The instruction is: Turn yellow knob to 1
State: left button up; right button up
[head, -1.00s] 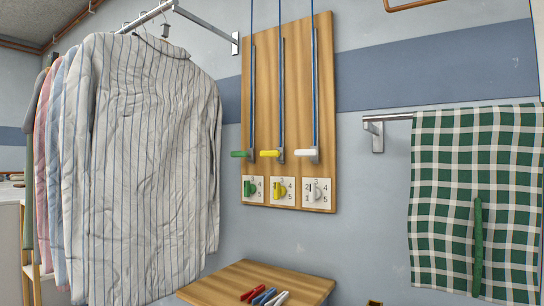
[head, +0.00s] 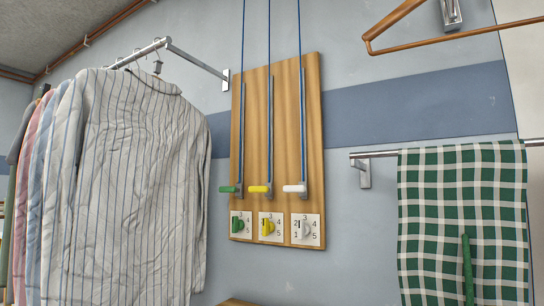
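The yellow knob (head: 267,227) sits on a white numbered plate low on a wooden wall board (head: 313,115). It is the middle knob of the row. The numbers 3, 4 and 5 show on its plate; the knob covers part of the left side, and I cannot tell its exact setting. A green knob (head: 238,226) is to its left and a white knob (head: 305,229) to its right, with 1 to 5 around it. Neither of my grippers shows in the head view.
Above the knobs, green (head: 228,189), yellow (head: 258,188) and white (head: 293,188) lever handles stick out on vertical rails. Striped shirts (head: 130,180) hang at left. A green checked cloth (head: 465,215) hangs from a rail at right. A copper hanger (head: 400,20) is at upper right.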

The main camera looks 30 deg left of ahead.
aim_at(267, 227)
jog(key=j, duration=0.65)
jog(key=i+j+u, duration=0.1)
jog(key=j, duration=0.5)
